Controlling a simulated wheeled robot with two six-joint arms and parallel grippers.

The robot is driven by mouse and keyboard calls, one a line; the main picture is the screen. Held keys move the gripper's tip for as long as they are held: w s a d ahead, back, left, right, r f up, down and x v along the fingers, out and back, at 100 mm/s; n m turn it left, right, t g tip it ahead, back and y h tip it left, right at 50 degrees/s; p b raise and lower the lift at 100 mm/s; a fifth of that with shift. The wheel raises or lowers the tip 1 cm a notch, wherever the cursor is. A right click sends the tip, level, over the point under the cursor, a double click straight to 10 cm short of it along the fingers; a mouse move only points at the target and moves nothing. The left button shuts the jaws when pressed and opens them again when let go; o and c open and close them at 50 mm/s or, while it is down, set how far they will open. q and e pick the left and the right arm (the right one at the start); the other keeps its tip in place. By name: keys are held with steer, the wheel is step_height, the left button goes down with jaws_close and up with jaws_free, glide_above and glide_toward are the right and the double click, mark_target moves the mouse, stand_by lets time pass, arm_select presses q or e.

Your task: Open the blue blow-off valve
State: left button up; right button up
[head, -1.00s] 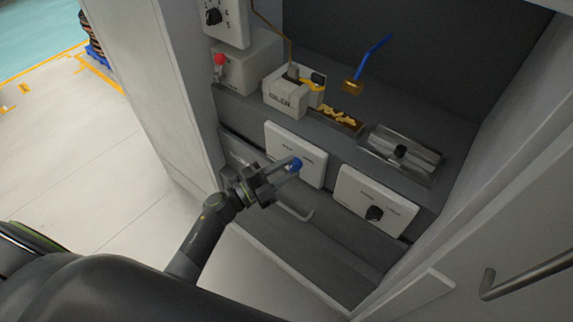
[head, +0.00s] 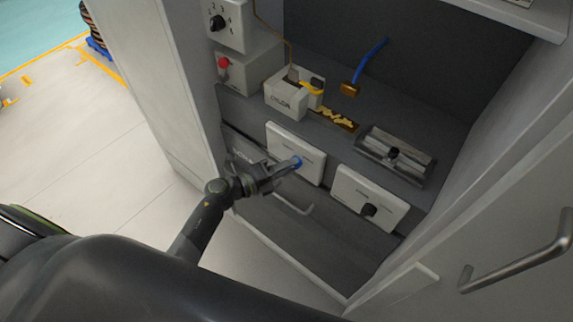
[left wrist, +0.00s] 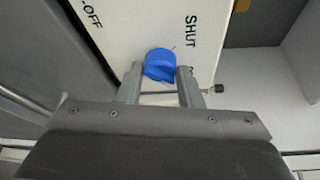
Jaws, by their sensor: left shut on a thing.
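The blue blow-off valve knob (head: 297,161) sits on a white panel (head: 285,141) on the front of the station. In the left wrist view the blue knob (left wrist: 159,64) lies between my fingertips, with the panel lettering "SHUT" and part of "-OFF" near it. My left gripper (head: 291,165) is shut on the knob; it also shows in the left wrist view (left wrist: 160,72). The fingers partly hide the knob's sides. My right gripper is not in view.
A drawer handle (head: 294,203) lies just below my gripper. Above are the oiler box (head: 286,99), a metal tray (head: 372,150) and a blue lever (head: 372,58). A door handle (head: 520,265) is at lower right.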

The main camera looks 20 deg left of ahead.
arm_select(q)
steer(key=shift+f, duration=0.1)
stand_by(0.3)
steer(key=o, duration=1)
steer(key=shift+c, duration=0.2)
steer(key=shift+a, duration=0.1)
steer(key=b+v, duration=0.3)
steer(key=v, duration=1.4)
steer(key=shift+s, duration=0.15)
